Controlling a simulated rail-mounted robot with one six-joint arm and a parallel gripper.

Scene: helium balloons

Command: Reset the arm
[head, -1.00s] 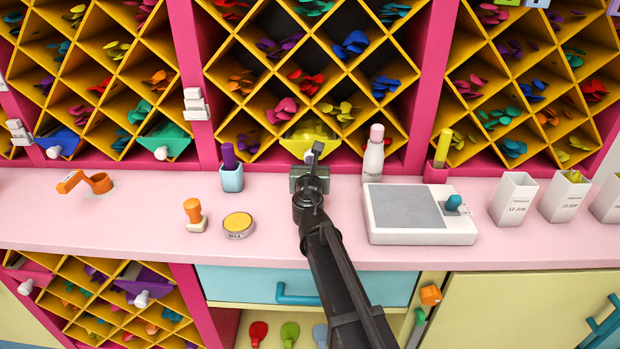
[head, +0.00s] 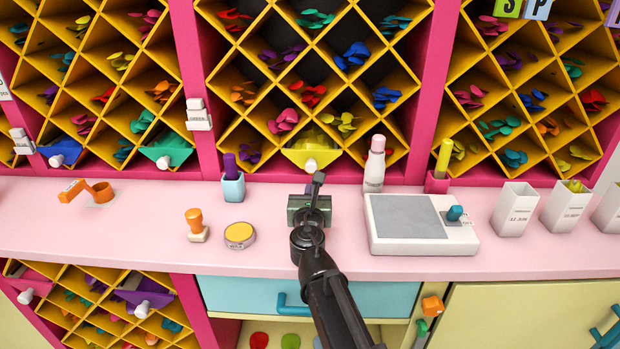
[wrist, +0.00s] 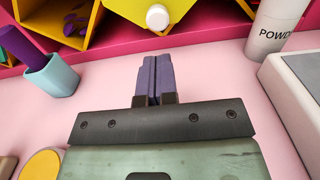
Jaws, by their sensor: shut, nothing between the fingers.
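My gripper (head: 317,184) is above the pink counter (head: 281,196), in front of the yellow scoop drawer with a white knob (head: 312,156). In the wrist view my gripper (wrist: 151,80) has its two purple-grey fingers pressed together with nothing between them. The white knob (wrist: 158,17) shows just beyond the fingertips in that view, apart from them.
A white powder bottle (head: 374,165) and a grey-topped device (head: 410,217) stand to the right. A blue cup (head: 233,188) with a purple stick, an orange stamp (head: 195,221) and a wax tin (head: 239,235) are to the left. Diamond shelves of balloons rise behind.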

